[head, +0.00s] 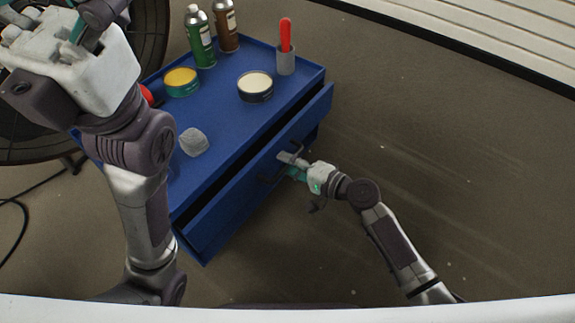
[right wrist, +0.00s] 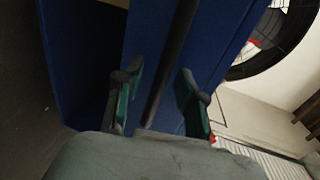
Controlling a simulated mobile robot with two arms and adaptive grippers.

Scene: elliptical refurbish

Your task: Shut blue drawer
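The blue drawer (head: 225,215) sticks partly out of the blue cabinet (head: 225,133), with a dark gap behind its front panel. A dark bar handle (head: 266,177) is on the drawer front. My right gripper (head: 283,164) is at this handle. In the right wrist view the fingers of my right gripper (right wrist: 160,98) stand apart, with the dark handle bar (right wrist: 172,65) running between them and the blue front behind. My left gripper (head: 83,22) is raised at the top left, far from the drawer and partly cut off by the frame, so its opening is unclear.
On the cabinet top stand a green spray can (head: 200,38), a brown can (head: 226,25), a yellow-topped tin (head: 182,82), a cream-topped tin (head: 255,86), a grey cup (head: 286,60) with a red-handled tool and a grey lump (head: 193,142). A large fan (head: 150,40) is behind left. Floor at right is clear.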

